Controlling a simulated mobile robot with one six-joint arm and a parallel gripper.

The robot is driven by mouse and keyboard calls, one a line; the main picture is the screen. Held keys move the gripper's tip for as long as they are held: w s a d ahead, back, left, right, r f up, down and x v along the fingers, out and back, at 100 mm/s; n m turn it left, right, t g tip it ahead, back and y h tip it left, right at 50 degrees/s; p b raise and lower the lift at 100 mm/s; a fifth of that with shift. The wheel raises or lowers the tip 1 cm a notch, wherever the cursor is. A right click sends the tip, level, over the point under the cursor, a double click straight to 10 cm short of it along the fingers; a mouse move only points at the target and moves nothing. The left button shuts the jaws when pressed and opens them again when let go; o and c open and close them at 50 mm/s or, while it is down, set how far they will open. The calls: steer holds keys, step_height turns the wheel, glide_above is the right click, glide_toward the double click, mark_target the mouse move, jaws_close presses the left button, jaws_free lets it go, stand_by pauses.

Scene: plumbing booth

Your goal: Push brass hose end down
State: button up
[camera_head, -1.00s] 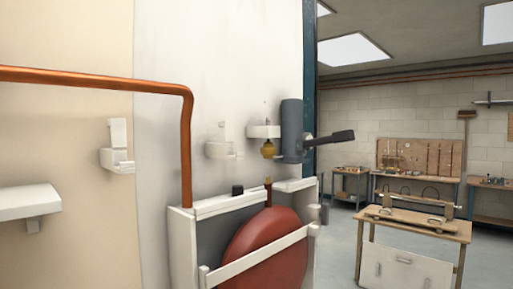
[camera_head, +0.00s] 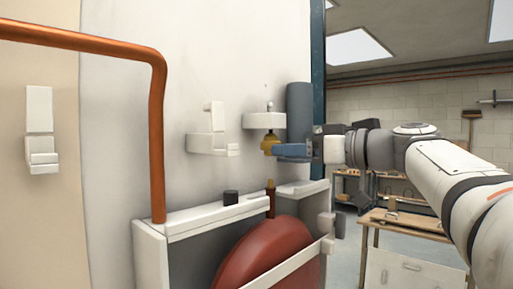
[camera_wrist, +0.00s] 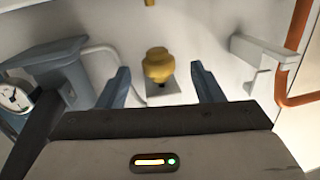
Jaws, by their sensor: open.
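A yellow brass fitting (camera_head: 269,144) sits under a white wall bracket (camera_head: 264,121). A thin brass-tipped stub (camera_head: 270,186) rises below it, above the red reel (camera_head: 268,252). I cannot tell for certain which of the two is the hose end. My gripper (camera_head: 284,151) reaches in from the right at the fitting's height. In the wrist view my gripper (camera_wrist: 158,85) is open, and the yellow fitting (camera_wrist: 158,66) appears between its blue fingers with gaps on both sides.
A dark grey cylinder (camera_head: 298,108) stands right beside the fitting, close behind my gripper. A white wall hook (camera_head: 210,138) and a copper pipe (camera_head: 157,140) are to the left. The white reel housing (camera_head: 200,220) is below. A wooden bench (camera_head: 400,226) stands at the right.

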mark_target(274, 141)
steer(key=shift+n+y, duration=0.3)
steer(key=shift+y, duration=0.1)
steer(key=p+x, duration=0.1)
steer(key=x, duration=0.1)
steer(key=r+p+x, duration=0.1)
steer(key=x, duration=0.2)
steer(key=p+x, duration=0.1)
steer(key=x, duration=0.1)
steer(key=shift+w+a+r, duration=0.2)
steer(key=shift+w+r, duration=0.1)
steer(key=shift+w, duration=0.1)
